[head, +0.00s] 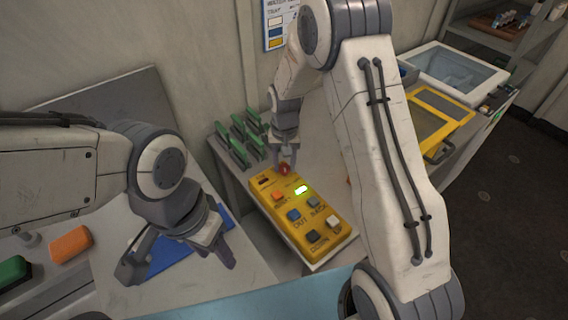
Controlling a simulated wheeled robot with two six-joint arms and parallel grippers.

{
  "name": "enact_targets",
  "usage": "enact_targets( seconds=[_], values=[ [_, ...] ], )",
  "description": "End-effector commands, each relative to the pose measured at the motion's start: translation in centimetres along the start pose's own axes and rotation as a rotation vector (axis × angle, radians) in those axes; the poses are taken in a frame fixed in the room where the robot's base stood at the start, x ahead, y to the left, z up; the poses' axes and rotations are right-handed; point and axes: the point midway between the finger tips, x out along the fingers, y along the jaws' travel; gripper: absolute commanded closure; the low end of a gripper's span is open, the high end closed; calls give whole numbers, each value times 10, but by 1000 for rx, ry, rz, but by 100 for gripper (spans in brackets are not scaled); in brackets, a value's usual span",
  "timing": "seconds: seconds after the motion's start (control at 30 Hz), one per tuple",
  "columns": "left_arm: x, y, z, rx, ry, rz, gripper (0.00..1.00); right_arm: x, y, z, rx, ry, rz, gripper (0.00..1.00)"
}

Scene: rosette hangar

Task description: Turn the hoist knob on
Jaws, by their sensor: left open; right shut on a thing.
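A yellow control box (270,212) lies on the light bench at the centre of the head view. A red knob (285,169) sits at its far end. My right gripper (286,158) reaches down from above and is shut on the red knob. Its fingers partly cover the knob, so its turn angle is hard to read. A small green-white lamp (301,190) on the box is lit. My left gripper (182,259) is open and empty over the left bench, apart from the box.
The box also carries orange, blue, grey, black and pale buttons. Green-handled items stand in a rack (240,140) behind it. An orange block (70,245) and a green block (13,270) lie at left. A yellow frame (435,115) and a clear-lidded bin (453,72) are at right.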

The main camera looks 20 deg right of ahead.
Motion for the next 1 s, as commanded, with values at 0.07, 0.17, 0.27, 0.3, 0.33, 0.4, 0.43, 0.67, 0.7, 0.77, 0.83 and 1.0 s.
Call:
enact_targets(
  seconds=[0.07,0.17,0.27,0.3,0.33,0.4,0.43,0.67,0.7,0.77,0.83,1.0],
  values=[
    [0,0,0,0,0,0,50,-1,0,-1,7,3,-1,100],
    [0,0,0,0,0,0,50,-1,0,-1,9,3,-1,100],
    [0,0,0,0,0,0,50,-1,0,-1,9,3,-1,100],
    [0,0,0,0,0,0,50,-1,0,-1,9,3,-1,100],
    [0,0,0,0,0,0,50,-1,0,-1,8,3,-1,100],
    [0,0,0,0,0,0,50,-1,0,-1,8,3,-1,52],
    [0,0,0,0,0,0,50,-1,0,-1,8,3,-1,40],
    [0,0,0,0,0,0,50,-1,0,-1,7,2,-1,26],
    [0,0,0,0,0,0,50,-1,0,-1,7,1,-1,26],
    [0,0,0,0,0,0,50,-1,0,0,6,1,-1,26],
    [1,0,0,0,0,0,50,-3,0,-1,6,2,-1,26],
    [6,0,0,0,0,0,50,-24,-1,-2,6,7,-3,26]
  ],
)
